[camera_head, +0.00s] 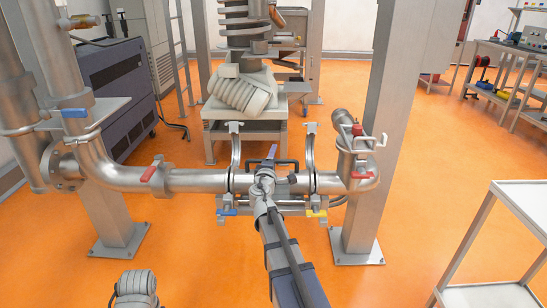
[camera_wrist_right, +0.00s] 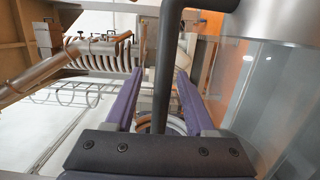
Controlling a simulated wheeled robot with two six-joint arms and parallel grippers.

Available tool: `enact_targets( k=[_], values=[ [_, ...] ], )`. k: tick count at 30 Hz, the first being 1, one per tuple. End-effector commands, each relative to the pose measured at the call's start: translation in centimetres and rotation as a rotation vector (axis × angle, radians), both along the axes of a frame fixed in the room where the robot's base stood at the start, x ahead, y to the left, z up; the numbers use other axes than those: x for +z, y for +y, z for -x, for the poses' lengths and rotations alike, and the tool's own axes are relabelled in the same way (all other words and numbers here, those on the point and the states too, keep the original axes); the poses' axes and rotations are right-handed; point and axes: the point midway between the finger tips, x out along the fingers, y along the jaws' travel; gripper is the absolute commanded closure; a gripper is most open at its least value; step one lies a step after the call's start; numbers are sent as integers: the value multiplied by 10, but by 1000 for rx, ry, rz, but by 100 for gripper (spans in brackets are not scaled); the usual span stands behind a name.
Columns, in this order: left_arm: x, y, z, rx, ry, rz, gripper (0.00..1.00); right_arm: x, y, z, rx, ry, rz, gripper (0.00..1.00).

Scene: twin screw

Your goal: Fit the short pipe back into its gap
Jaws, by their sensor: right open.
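The short pipe (camera_head: 285,178), grey with a blue lever and a black handle (camera_head: 285,163), shows between the two sides of the pipe line in the head view. My gripper and arm partly hide it, so I cannot tell whether its ends are seated. Both hinged clamps, left (camera_head: 235,150) and right (camera_head: 310,150), stand open. My right gripper (camera_head: 263,187) is at the short pipe. In the right wrist view its purple fingers (camera_wrist_right: 160,75) are open, on either side of a black bar (camera_wrist_right: 167,60), apparently the handle. My left gripper is not in view.
The fixed pipe line has a left run (camera_head: 195,181) with a red lever and a right elbow (camera_head: 362,175). Blue and yellow levers sit below. Steel posts (camera_head: 395,110) stand beside it. A white cart (camera_head: 515,200) is at right. Orange floor between is clear.

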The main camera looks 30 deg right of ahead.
Motion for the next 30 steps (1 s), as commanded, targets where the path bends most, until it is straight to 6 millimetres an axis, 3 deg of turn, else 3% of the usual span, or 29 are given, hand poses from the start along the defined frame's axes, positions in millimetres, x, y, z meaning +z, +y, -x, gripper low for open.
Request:
enact_targets(
  k=[8,19,30],
  values=[
    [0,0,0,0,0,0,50,0,10,14,0,1,1,45],
    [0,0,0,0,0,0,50,0,47,57,2,0,1,45],
    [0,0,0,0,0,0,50,0,50,60,0,1,2,45]
  ],
)
